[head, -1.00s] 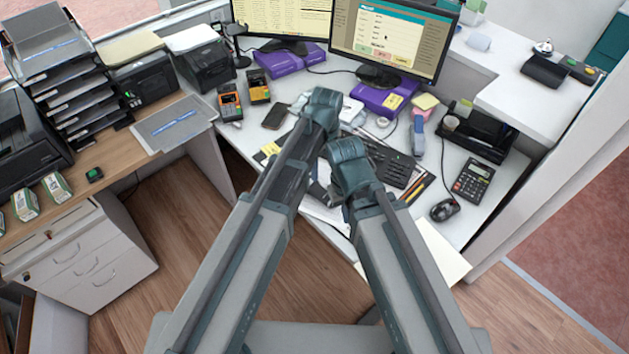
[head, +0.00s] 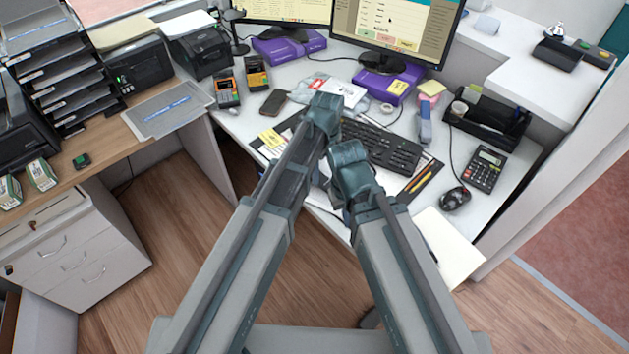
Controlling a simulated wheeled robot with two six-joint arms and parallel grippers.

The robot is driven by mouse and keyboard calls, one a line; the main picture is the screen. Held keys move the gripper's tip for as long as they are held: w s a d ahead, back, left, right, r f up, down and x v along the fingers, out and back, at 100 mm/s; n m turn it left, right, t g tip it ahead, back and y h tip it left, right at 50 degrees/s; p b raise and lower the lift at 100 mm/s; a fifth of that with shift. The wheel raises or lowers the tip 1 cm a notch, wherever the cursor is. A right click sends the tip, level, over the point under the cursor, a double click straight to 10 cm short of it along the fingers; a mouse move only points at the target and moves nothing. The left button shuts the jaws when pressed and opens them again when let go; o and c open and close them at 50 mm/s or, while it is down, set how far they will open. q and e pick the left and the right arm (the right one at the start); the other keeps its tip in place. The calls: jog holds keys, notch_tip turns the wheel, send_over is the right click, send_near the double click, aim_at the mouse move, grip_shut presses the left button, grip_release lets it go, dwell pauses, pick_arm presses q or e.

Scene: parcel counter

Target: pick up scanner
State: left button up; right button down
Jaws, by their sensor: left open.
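I cannot tell for certain which thing is the scanner. Two upright handheld devices with orange and dark faces stand at the back left of the white desk: one device (head: 227,90) and a second device (head: 256,73). A blue-grey handheld object (head: 424,124) lies right of the keyboard. My left gripper (head: 324,180) is mostly hidden behind my own arms, over the front of the desk. It is open, and I see nothing held in it. It is well apart from the orange devices. My right gripper is hidden behind my right arm.
The keyboard (head: 383,146), mouse (head: 455,198), calculator (head: 486,169) and black organizer (head: 487,120) crowd the right half. A phone (head: 274,102) lies left of the middle. The monitor (head: 395,32) stands at the back. A wooden counter with drawers (head: 75,255) is at left.

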aim_at(327, 181)
pick_arm(q)
jog(key=f+b, duration=0.5)
jog(key=shift+s+d+f, duration=0.1)
jog(key=shift+d+f, duration=0.1)
jog(key=shift+d, duration=0.1)
pick_arm(e)
notch_tip(327, 181, down, 5)
jog(key=shift+f, duration=0.15)
pick_arm(q)
jog(key=shift+r, duration=0.1)
grip_shut()
